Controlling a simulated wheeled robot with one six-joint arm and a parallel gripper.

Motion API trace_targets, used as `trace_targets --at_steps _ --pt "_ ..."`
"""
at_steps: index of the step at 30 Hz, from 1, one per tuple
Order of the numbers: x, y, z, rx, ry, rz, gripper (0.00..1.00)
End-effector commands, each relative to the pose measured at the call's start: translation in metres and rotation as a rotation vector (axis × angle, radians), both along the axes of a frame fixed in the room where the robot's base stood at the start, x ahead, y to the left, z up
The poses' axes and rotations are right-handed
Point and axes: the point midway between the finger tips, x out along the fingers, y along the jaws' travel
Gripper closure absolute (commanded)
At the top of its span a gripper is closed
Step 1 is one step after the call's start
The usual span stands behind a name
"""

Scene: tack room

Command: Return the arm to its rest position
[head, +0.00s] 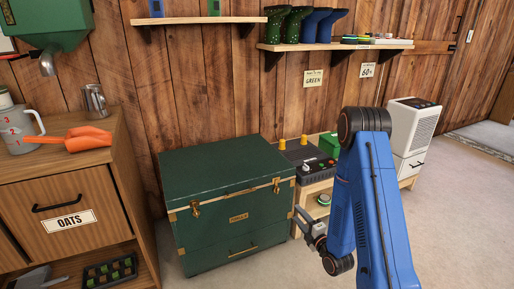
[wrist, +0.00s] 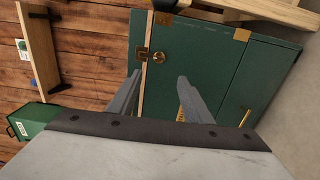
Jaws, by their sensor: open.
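My blue arm stands at the right of the head view, bent at a dark elbow joint, with its lower end beside the right front of the green trunk. My gripper (head: 304,219) shows small at the end of the arm, near the trunk's right edge. In the wrist view my gripper (wrist: 155,92) has its two grey fingers spread apart with nothing between them. The green trunk (head: 222,200), with brass corners and latches, is closed. It also shows turned on its side behind the fingers in the wrist view (wrist: 215,70).
A low wooden bench (head: 318,186) with a dark device (head: 305,155) and a green box stands behind the arm. A white cabinet (head: 410,135) is farther right. A wooden oats cabinet (head: 80,190) stands left. Wall shelves (head: 335,46) hold boots. Floor at the right is clear.

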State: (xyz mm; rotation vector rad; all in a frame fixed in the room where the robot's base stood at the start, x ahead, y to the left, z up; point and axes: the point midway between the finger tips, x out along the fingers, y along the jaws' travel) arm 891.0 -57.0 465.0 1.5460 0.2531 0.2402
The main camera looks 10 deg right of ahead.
Motion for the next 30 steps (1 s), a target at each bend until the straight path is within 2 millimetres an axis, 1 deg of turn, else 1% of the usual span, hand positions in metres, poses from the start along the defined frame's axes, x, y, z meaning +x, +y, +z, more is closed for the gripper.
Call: trace_targets --at_steps 4,9,16,23,30 --pt "0.007 0.001 0.013 0.011 0.044 -0.003 0.55" --pt "0.017 0.0 0.035 0.043 0.139 -0.023 0.55" --pt "0.02 -0.006 0.065 0.1 0.272 -0.079 0.55" --pt "0.014 -0.015 0.097 0.175 0.394 -0.161 0.55" --pt "-0.004 -0.024 0.133 0.273 0.512 -0.266 0.55"
